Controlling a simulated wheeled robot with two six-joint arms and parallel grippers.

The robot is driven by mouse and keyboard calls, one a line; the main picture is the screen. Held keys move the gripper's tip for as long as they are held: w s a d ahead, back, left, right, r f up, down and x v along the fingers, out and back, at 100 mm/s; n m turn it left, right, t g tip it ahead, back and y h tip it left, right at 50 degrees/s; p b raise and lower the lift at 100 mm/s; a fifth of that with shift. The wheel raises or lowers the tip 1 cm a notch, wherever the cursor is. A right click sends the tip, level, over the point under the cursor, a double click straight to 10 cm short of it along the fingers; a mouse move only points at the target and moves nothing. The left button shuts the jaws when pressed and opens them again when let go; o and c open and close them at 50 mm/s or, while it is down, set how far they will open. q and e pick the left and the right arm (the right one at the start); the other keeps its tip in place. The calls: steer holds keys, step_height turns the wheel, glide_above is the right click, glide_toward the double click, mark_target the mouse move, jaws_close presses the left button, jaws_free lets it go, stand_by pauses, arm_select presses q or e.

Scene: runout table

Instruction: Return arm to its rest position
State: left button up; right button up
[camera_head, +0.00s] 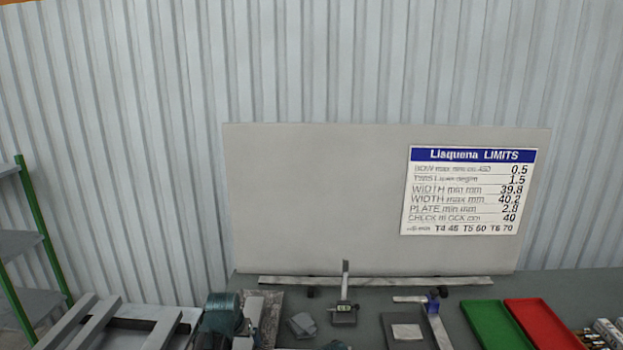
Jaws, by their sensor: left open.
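My left gripper hardly shows. A small dark piece (336,345) at the bottom edge, near the middle, may be part of it, but I cannot make out its fingers or anything between them. No arm link is clear in this view. My right gripper is not in view.
A board (310,200) with a limits sign (468,190) stands behind. Green-posted shelves (40,225) stand left.

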arm_select(q)
steer(key=shift+b+x, duration=0.7)
steer(key=shift+x, duration=0.4)
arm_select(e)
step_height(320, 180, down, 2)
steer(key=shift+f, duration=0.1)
arm_select(q)
step_height(320, 180, up, 7)
steer(key=p, duration=0.7)
steer(key=shift+r, duration=0.2)
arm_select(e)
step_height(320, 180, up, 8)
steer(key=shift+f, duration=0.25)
arm_select(q)
steer(key=shift+s, duration=0.1)
